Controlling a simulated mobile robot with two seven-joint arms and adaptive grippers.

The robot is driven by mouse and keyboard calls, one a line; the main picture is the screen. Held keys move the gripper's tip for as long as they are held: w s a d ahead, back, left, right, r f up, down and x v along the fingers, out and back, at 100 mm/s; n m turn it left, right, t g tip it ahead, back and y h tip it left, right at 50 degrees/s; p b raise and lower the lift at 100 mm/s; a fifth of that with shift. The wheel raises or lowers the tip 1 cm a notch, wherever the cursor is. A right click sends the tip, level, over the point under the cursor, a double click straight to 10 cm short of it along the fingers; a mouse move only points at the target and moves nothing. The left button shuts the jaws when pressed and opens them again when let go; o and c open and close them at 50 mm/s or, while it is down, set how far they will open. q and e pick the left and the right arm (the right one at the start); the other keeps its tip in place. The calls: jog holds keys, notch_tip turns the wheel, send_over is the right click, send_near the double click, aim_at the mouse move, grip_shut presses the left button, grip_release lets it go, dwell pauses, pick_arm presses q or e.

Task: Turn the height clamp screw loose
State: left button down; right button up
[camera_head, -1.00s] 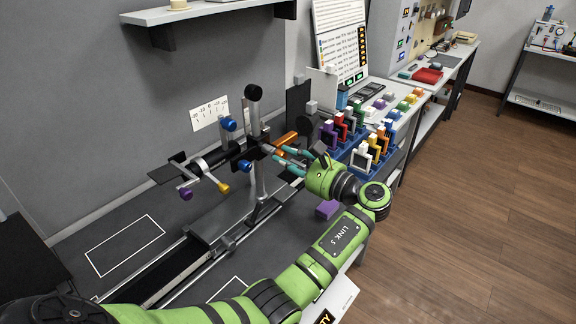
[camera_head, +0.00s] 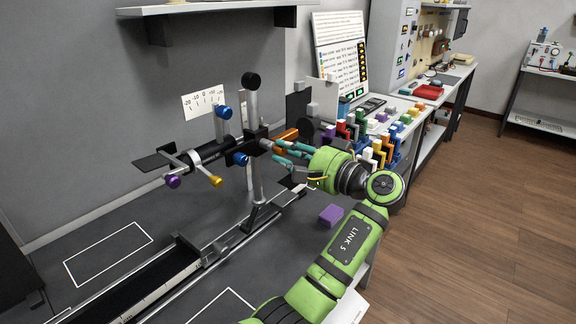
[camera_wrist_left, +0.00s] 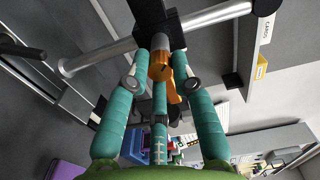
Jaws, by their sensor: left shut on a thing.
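The height clamp screw shows in the left wrist view as an orange winged knob (camera_wrist_left: 160,66) on a dark clamp block. My left gripper (camera_head: 278,150) reaches from the right to the clamp on the upright metal post (camera_head: 252,108). Its teal fingers show on both sides of the knob in the left wrist view (camera_wrist_left: 160,58), and it is shut on the knob. My right gripper is not in view.
A horizontal bar carries blue (camera_head: 240,159), yellow (camera_head: 216,181) and purple (camera_head: 173,181) knobs left of the post. A rail (camera_head: 165,282) runs below. A purple block (camera_head: 331,214) lies on the bench under my arm. Several coloured holders (camera_head: 375,150) stand behind my gripper.

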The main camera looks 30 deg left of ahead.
pick_arm(q)
jog(key=shift+r+n+b, duration=0.1)
jog(key=shift+n+b, duration=0.7)
jog(key=shift+n, duration=0.1)
jog(key=c, duration=1.1)
grip_release()
jog(key=shift+w, duration=0.1)
jog(key=shift+o, duration=0.2)
jog(key=shift+d, duration=0.15)
jog(key=s+d, duration=0.1)
jog(key=d, duration=0.6)
